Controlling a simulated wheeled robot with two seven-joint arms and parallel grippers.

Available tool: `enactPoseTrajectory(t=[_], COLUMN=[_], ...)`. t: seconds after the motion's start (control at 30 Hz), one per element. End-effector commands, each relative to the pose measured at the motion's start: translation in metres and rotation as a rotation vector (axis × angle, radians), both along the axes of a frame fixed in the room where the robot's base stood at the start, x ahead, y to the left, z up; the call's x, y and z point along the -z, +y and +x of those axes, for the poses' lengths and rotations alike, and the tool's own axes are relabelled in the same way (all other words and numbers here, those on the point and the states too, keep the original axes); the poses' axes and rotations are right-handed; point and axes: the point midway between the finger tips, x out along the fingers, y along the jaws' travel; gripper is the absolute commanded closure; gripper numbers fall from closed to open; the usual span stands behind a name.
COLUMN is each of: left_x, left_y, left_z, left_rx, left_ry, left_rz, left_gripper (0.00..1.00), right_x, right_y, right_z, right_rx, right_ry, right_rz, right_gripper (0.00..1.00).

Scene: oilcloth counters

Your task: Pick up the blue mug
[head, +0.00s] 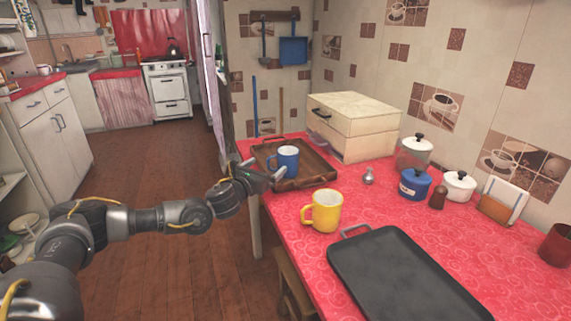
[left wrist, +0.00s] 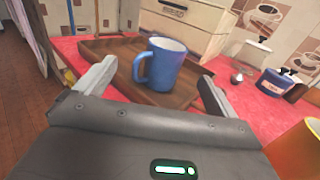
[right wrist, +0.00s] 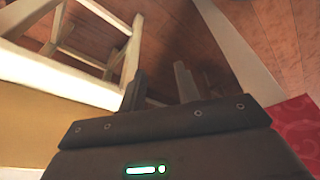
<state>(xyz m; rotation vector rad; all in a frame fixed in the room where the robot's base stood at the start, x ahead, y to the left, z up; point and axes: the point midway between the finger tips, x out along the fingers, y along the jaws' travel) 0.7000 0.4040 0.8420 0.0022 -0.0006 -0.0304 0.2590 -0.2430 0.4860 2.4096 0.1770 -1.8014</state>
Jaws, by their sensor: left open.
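The blue mug (head: 286,159) stands upright in a brown wooden tray (head: 314,182) at the far left end of the red table. It also shows in the left wrist view (left wrist: 166,65), white inside, with its handle on the left. My left gripper (head: 268,172) is open at the tray's near side, its fingers (left wrist: 157,72) spread to either side of the mug in that view, with nothing held. My right gripper (right wrist: 160,70) is empty with its fingers apart, low near the table's edge, and is out of the head view.
A yellow mug (head: 327,212) and a dark baking tray (head: 395,275) lie nearer on the red tablecloth (head: 293,215). A cream bread box (head: 355,125) stands behind the tray. Canisters, including a blue pot (head: 415,185), stand to the right. A wooden stool (right wrist: 75,60) is near my right gripper.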

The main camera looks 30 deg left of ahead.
Motion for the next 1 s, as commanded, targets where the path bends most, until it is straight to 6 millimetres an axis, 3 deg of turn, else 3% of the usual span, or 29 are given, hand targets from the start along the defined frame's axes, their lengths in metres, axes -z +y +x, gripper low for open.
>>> enactPoseTrajectory(t=[0.2, 0.57, 0.8, 1.0], left_x=[-0.002, -0.003, -0.007, -0.006], left_y=[-0.008, -0.008, -0.011, -0.011], left_z=[0.038, 0.056, 0.09, 0.102], left_rx=[0.008, 0.007, 0.004, 0.005], left_ry=[-0.004, -0.002, -0.003, 0.0], left_rz=[-0.003, -0.004, -0.003, -0.003], left_gripper=[0.05, 0.05, 0.05, 0.05], right_x=[0.002, 0.003, 0.008, 0.007], right_y=[0.0, 0.0, 0.0, 0.0], right_z=[0.001, 0.001, -0.001, 0.0], right_rx=[0.0, 0.0, 0.0, 0.0], right_ry=[0.0, 0.0, 0.008, 0.006], right_rz=[0.0, 0.0, 0.0, 0.0], right_gripper=[0.68, 0.68, 0.68, 0.68])
